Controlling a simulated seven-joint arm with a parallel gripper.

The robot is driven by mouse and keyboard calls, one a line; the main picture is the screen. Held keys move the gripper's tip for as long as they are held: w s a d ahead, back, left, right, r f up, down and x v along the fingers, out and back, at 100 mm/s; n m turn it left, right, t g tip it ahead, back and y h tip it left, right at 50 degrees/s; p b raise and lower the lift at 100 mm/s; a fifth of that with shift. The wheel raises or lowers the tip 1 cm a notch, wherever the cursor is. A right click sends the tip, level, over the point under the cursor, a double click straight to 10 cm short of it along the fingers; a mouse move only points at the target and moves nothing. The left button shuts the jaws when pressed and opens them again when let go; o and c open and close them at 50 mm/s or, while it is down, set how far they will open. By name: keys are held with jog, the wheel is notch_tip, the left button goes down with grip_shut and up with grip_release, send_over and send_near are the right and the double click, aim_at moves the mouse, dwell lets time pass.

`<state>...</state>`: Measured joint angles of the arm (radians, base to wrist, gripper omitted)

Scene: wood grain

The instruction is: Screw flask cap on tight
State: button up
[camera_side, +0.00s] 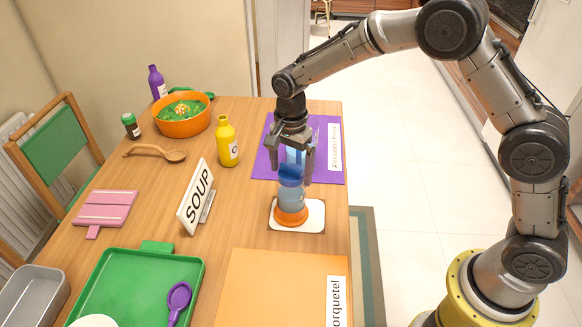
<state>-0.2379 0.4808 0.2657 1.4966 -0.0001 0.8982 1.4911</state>
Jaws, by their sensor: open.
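My gripper (292,168) points down over the flask. Its fingers are open, one on each side of the cap, and I cannot tell whether either touches it. A light blue shape shows between the fingers above the cap, partly hidden by the gripper.
A purple mat (265,165) lies behind the flask and an orange mat (270,290) in front. A SOUP sign (196,198) and a yellow bottle (227,142) stand to the left. An orange bowl (183,127), wooden spoon (150,152) and green tray (130,285) are farther left.

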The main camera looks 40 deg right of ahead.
jog(key=c, duration=1.5)
jog(key=shift+f, duration=0.15)
grip_shut()
jog(key=m, duration=0.4)
jog(key=shift+f, duration=0.1)
jog(key=shift+m, duration=0.9)
